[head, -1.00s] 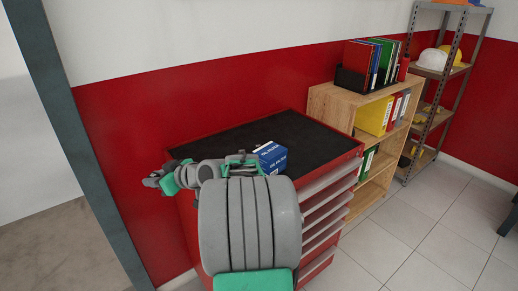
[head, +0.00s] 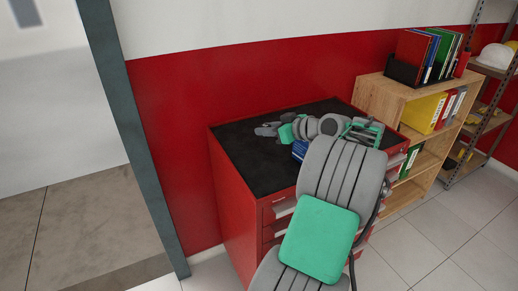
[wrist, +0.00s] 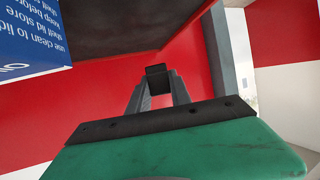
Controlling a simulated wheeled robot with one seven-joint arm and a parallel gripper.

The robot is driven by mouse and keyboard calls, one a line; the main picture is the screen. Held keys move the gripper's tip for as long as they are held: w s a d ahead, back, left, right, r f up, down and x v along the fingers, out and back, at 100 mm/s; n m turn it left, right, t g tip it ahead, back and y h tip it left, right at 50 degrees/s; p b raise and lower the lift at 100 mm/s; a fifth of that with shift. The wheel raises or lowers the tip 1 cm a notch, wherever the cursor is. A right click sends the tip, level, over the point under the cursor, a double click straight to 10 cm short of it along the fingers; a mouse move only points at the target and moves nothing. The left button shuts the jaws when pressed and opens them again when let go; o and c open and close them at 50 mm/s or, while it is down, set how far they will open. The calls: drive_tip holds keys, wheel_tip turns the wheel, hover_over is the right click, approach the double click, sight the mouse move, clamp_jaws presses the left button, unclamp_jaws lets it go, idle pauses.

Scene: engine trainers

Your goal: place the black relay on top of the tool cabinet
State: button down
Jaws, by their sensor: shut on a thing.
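The tool cabinet is red with a black top (head: 245,160) and stands in the middle of the head view. My gripper (head: 262,131) appears over the back part of this top, with my arm reaching across from the right. In the wrist view my gripper (wrist: 157,82) is shut on the black relay (wrist: 157,70), a small dark block between the fingertips. The relay cannot be made out against the dark top in the head view. The wrist view shows part of the black top (wrist: 115,25) above the relay. The gap between relay and top cannot be told.
A blue box (head: 299,150) stands on the cabinet top, partly hidden by my arm; it is large at the left of the wrist view (wrist: 30,40). A wooden shelf (head: 393,95) with binders stands right of the cabinet. The top's left front is clear.

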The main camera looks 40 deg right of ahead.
hover_over(252, 159)
wheel_tip(252, 159, down, 6)
drive_tip(key=shift+r+p, duration=0.25)
drive_tip(key=shift+p, duration=0.1)
wheel_tip(252, 159, down, 3)
drive_tip(key=shift+r+p, duration=0.1)
drive_tip(key=shift+p, duration=0.35)
drive_tip(key=shift+f+b, duration=0.35)
drive_tip(key=shift+f, duration=0.2)
drive_tip(key=c, duration=1.2)
unclamp_jaws()
drive_tip(key=shift+r, duration=0.1)
drive_tip(key=shift+o, duration=0.2)
